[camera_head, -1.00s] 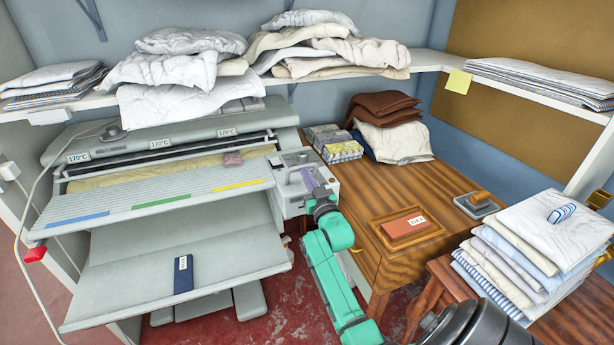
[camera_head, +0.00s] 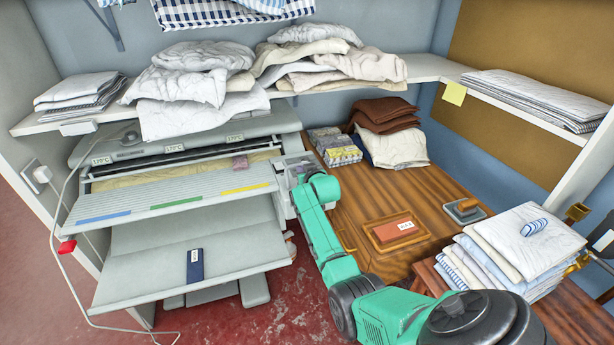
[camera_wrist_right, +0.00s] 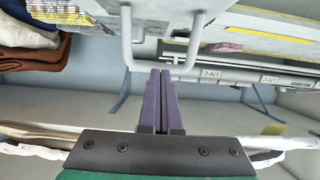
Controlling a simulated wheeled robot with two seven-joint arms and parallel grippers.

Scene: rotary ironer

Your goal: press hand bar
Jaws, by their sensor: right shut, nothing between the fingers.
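The rotary ironer (camera_head: 180,188) stands at the left in the head view, with a slatted front board and a lower shelf. A pale grey U-shaped hand bar (camera_wrist_right: 127,40) shows in the right wrist view at the ironer's end. My right gripper (camera_wrist_right: 160,73) is shut and empty. Its purple fingertips overlap the middle of the bar and hide that part; I cannot tell whether they touch it. In the head view my teal right arm covers most of the gripper and the ironer's right end. My left gripper is not in view.
A wooden table (camera_head: 355,205) with a red-brown block (camera_head: 395,230) on a tray stands right of the ironer. Folded linen (camera_head: 520,245) is stacked at the right. A shelf (camera_head: 428,68) with laundry runs above. A white cable (camera_head: 55,235) hangs at the left.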

